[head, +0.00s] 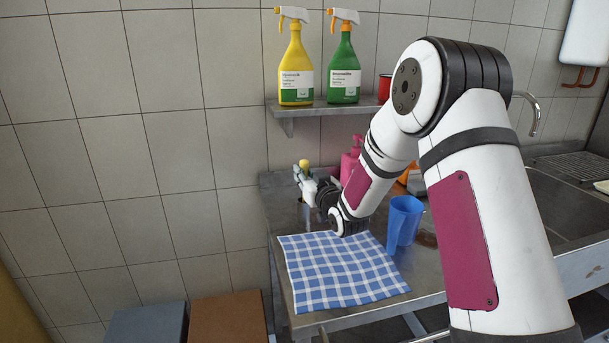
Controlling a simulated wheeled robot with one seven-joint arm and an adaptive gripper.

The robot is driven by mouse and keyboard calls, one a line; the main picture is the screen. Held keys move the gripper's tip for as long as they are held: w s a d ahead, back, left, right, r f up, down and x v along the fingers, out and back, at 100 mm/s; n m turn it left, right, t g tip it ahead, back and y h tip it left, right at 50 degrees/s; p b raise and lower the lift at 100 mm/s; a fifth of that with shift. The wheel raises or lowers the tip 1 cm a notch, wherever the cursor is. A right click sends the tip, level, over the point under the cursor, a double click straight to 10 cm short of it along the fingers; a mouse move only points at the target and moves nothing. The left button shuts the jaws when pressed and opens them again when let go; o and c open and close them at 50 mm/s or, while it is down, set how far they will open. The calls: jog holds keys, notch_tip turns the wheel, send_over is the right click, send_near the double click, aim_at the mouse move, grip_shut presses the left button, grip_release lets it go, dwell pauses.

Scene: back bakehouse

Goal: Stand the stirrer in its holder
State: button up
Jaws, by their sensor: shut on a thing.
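My gripper (305,177) is at the back left of the steel counter, near the tiled wall. It is shut on the stirrer (305,163), of which only a yellow knob shows clearly above the fingers. A grey metal holder (314,218) seems to stand just below the gripper, behind the checked cloth. The stirrer's lower part is hidden or too small to make out, so I cannot tell whether it is inside the holder or above it.
A blue-and-white checked cloth (340,272) covers the counter's front left. A blue cup (404,221) stands to its right, with a pink bottle (350,162) behind my arm. Yellow (297,70) and green (344,70) spray bottles stand on a wall shelf (290,112). A sink (560,205) is at right.

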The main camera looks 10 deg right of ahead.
jog(key=o, duration=0.8)
jog(key=shift+f, duration=0.15)
jog(key=shift+c, duration=0.2)
